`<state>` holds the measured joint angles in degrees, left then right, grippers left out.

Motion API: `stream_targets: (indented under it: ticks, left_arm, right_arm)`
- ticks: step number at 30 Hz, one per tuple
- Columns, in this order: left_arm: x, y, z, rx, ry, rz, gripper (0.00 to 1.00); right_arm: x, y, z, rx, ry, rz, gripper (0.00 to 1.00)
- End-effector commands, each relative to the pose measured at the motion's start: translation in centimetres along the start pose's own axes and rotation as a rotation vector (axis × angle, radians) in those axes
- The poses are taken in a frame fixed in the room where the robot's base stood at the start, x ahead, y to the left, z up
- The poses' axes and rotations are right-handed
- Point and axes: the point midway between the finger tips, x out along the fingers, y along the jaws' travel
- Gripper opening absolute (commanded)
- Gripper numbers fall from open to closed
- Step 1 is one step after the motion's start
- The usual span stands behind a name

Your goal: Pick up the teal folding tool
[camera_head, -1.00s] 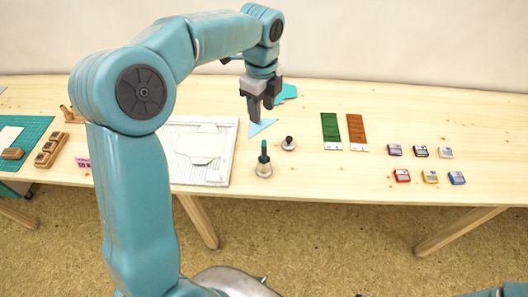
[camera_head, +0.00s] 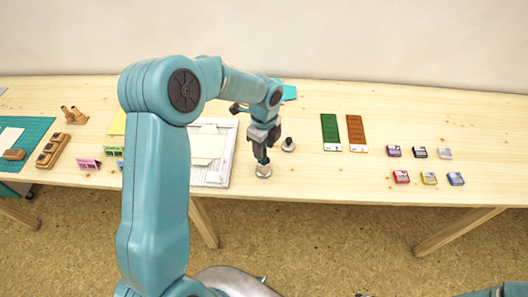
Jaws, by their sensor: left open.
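The teal folding tool stands upright in a small round pale holder (camera_head: 264,172) near the front edge of the table. My left gripper (camera_head: 262,158) is directly over the holder, pointing down, with its fingers open at the tool. The gripper hides most or all of the tool's teal upper part, so I cannot tell whether the fingers touch it. My right gripper is not in view; only a bit of my right arm shows at the bottom right.
A small dark-knobbed tool (camera_head: 288,145) stands close to the right of the gripper. A white scoring board (camera_head: 229,165) lies just left. Green (camera_head: 330,130) and brown (camera_head: 356,130) strips and several inkpads (camera_head: 402,177) lie further right. Bare table separates them.

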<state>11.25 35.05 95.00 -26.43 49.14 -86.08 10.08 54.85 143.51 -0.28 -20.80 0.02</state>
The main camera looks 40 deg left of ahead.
Motion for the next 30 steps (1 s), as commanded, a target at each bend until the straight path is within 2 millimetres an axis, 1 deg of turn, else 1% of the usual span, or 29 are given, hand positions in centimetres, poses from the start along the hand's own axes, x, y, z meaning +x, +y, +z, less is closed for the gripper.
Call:
stream_targets:
  ticks: [3,8,9,11,12,13,23,26,29,30]
  left_arm:
    - [0.5,0.0,0.0,0.000,0.000,-0.002,0.47]
    - [0.5,0.0,0.0,0.000,0.000,-0.002,0.47]
    - [0.5,0.0,0.0,0.000,0.000,-0.002,0.34]
    - [0.5,0.0,0.0,0.000,0.000,-0.002,0.15]
    - [0.5,0.0,0.0,0.000,0.000,-0.002,0.02]
    - [0.5,0.0,0.0,0.000,0.000,-0.002,0.00]
    - [0.3,-0.1,0.0,0.000,0.000,-0.003,0.00]
    - [-0.3,-0.1,0.0,0.000,-0.001,-0.003,0.00]
    - [-1.6,-0.1,0.0,0.000,-0.001,-0.006,0.00]
    - [-2.3,-0.1,0.0,0.001,-0.001,-0.007,0.00]
  right_arm:
    - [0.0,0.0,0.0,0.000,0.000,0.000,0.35]
    - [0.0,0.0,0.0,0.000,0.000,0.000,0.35]
    - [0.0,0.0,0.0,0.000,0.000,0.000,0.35]
    - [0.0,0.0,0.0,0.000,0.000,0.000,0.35]
    - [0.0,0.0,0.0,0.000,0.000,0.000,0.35]
    - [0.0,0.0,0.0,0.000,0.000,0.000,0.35]
    - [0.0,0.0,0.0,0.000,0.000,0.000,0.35]
    - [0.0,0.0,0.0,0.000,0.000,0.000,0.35]
    - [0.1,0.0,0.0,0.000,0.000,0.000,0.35]
    - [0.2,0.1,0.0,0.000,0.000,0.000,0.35]
